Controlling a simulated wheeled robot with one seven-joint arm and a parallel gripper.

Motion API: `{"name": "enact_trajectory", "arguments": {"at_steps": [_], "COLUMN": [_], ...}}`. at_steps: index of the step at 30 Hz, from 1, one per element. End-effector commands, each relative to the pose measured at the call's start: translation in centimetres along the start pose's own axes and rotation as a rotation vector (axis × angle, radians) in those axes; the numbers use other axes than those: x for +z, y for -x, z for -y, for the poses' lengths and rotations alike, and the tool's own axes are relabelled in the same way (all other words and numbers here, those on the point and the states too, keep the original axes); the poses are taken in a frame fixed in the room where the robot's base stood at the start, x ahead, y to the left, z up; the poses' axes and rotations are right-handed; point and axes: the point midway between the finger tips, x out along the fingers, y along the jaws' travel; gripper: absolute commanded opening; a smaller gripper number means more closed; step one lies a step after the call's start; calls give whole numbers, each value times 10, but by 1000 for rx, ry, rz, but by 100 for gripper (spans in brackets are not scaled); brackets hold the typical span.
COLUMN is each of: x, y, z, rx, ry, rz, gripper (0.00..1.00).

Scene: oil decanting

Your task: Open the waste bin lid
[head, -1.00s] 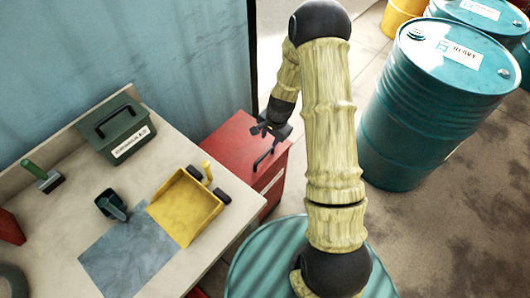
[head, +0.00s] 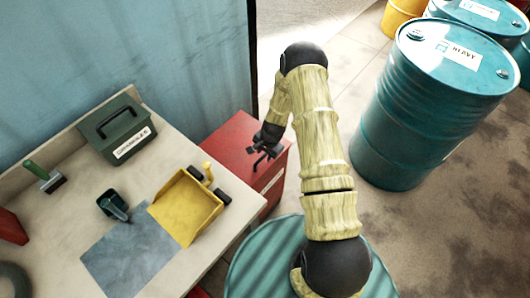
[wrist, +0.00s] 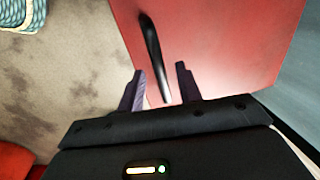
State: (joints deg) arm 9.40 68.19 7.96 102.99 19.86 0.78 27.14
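The waste bin is the red box (head: 228,138) beside the bench, with its lid down. The red lid (wrist: 230,45) fills the upper right of the wrist view, and a black bar handle (wrist: 153,50) is on it near one edge. My gripper (head: 262,158) is at the handle in the head view, where the handle is mostly hidden. In the wrist view my gripper (wrist: 160,85) is open, with its two dark fingers apart. The near end of the handle shows between the fingers; I cannot tell whether they touch it.
A bench (head: 60,215) on the left carries a green box (head: 117,130), a yellow dustpan (head: 185,208), a small dark scoop (head: 113,205) and a brush (head: 46,178). A teal drum (head: 425,100) stands at the right. Another teal drum top (head: 260,260) is at the front. A blue wall (head: 130,50) is behind.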

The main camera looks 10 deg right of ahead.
Motion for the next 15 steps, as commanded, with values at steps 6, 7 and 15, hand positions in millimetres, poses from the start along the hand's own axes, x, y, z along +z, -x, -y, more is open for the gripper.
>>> {"name": "enact_trajectory", "arguments": {"at_steps": [6, 7, 15], "x": [0, 0, 0], "y": [0, 0, 0], "z": [0, 0, 0], "rx": [0, 0, 0], "ry": [0, 0, 0], "rz": [0, 0, 0], "gripper": [35, 29, 0]}}
